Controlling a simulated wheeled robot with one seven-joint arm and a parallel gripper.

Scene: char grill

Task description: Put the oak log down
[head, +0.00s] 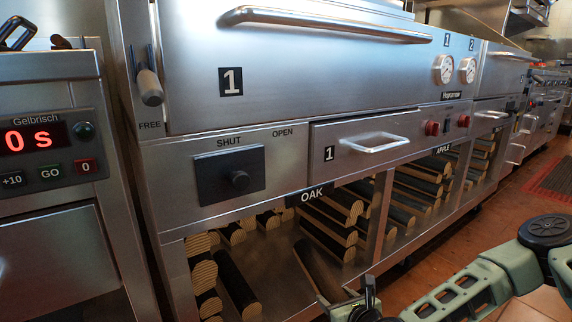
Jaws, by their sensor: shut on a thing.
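The oak log (316,268) is a dark-barked half-round piece. It points from my gripper (352,297) up and left into the lower bay marked OAK (312,194). My gripper, at the bottom of the head view, is shut on the log's near end. The fingers are small and partly hidden, and the lower part of the gripper is cut off by the frame. The log lies over the bare metal shelf floor (278,262) of the bay. I cannot tell whether it touches the floor.
Stacked logs stand left (235,285) and right (330,228) of the held log, with more at the back. A metal post (380,215) parts this bay from the APPLE bay (418,190). A shut drawer (360,140) is above. My arm crosses the lower right over the brown floor.

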